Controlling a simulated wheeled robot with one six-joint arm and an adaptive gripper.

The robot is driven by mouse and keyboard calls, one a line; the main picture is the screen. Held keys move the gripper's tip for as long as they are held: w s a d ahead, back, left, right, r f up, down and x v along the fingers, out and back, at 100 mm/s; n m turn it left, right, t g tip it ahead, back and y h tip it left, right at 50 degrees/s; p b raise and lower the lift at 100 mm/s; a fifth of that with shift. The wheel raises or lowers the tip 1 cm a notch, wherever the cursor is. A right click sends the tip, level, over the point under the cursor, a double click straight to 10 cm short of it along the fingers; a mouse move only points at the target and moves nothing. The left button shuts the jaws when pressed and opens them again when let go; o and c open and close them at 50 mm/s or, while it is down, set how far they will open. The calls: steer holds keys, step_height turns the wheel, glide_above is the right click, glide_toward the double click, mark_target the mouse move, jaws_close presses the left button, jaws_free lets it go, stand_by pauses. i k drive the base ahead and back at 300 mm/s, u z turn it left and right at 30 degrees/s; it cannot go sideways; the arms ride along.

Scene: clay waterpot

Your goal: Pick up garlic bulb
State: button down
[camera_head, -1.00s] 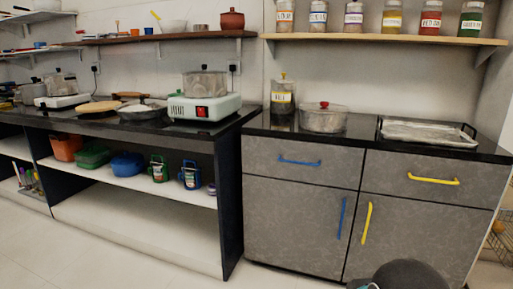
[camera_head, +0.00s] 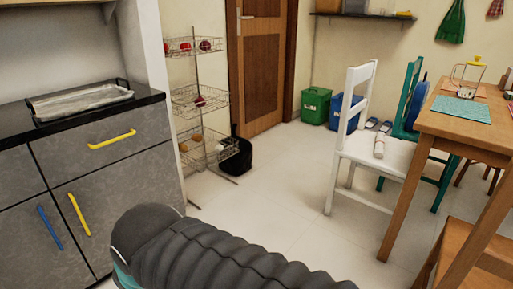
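I cannot make out a garlic bulb for certain. A wire rack (camera_head: 186,104) with several tiers stands against the wall, left of the door. My dark, ribbed arm fills the bottom of the view. My gripper is out of view.
A counter with a metal tray (camera_head: 82,101) is at left. A black bag (camera_head: 237,157) sits on the floor by the rack. A white chair (camera_head: 379,145) and wooden table (camera_head: 455,125) stand at right. Floor (camera_head: 280,195) between is clear.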

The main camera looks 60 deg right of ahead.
mark_target(219, 146)
steer(key=z, duration=1.25)
steer(key=i, duration=1.15)
steer(key=z, duration=0.55)
steer(key=i, duration=1.05)
steer(key=z, duration=0.6)
